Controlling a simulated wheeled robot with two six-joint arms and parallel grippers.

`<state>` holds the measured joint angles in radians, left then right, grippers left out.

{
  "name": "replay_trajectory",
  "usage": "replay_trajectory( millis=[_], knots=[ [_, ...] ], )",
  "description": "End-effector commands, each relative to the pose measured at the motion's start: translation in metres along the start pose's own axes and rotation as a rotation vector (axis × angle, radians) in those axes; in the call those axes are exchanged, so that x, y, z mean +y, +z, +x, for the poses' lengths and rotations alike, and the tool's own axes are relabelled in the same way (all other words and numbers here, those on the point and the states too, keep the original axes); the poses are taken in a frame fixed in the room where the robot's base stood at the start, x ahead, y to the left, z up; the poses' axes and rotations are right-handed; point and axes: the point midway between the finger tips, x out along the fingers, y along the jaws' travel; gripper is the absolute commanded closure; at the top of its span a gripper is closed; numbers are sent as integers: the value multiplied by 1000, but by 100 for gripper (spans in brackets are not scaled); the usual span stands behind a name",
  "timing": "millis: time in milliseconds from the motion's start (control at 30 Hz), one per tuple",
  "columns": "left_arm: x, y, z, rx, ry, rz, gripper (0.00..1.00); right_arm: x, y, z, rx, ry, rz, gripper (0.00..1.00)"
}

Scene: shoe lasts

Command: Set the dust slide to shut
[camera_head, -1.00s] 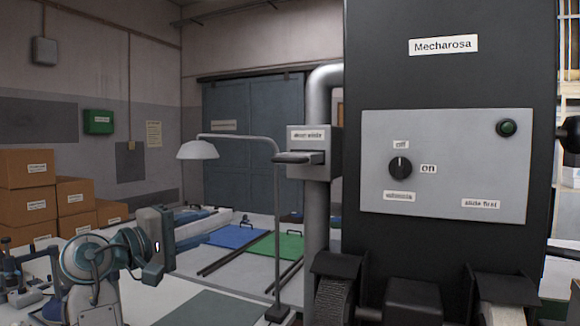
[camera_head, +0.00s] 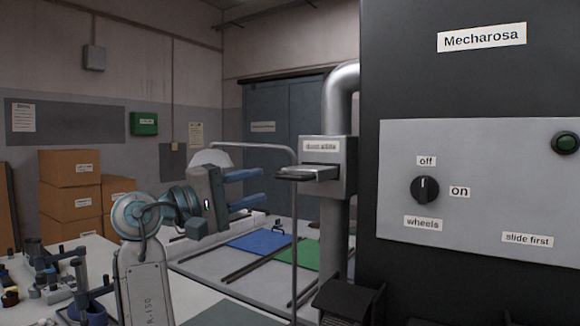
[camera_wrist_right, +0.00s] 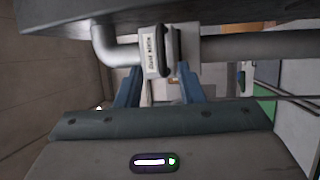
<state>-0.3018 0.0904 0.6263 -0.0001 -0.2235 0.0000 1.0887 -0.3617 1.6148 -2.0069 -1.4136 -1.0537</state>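The dust slide box (camera_head: 347,158) sits on a vertical grey pipe and has a "dust slide" label. Its dark plate (camera_head: 308,174) sticks out of the box towards the left. My right gripper (camera_head: 262,187) is to the left of the plate, apart from it, with its two blue fingers spread and nothing between them. In the right wrist view the labelled slide box (camera_wrist_right: 153,52) shows ahead, between and beyond the open fingers (camera_wrist_right: 158,80). My left gripper is not in view.
The dark Mecharosa machine (camera_head: 480,85) fills the right side; its wheels knob (camera_head: 425,190) points up to off, and a panel label reads "slide first". A thin lamp stand (camera_head: 294,230) rises between my right gripper and the slide box. Cardboard boxes (camera_head: 72,190) stand at left.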

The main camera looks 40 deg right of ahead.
Motion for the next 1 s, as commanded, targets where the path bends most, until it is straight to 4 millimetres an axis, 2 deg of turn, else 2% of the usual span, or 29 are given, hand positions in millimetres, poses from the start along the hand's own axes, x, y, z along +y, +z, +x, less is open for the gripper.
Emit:
replay_trajectory(
  millis=[33, 200, 400, 533, 833, 867, 1000],
  knots=[
    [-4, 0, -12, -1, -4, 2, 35, 6, 0, 11, -4, 2, 0, 66],
    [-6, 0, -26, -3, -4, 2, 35, 4, 0, 47, -4, 3, -1, 66],
    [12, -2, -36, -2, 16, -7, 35, 3, 0, 74, -2, 1, 0, 66],
    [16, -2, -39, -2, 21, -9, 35, 1, 0, 81, 0, 1, 0, 66],
    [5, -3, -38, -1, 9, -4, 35, 0, 0, 83, 1, 0, 1, 66],
    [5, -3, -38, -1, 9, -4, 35, 0, 0, 83, 1, 0, 1, 70],
    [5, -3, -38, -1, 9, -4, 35, 0, 0, 83, 1, 0, 1, 97]
  ],
)
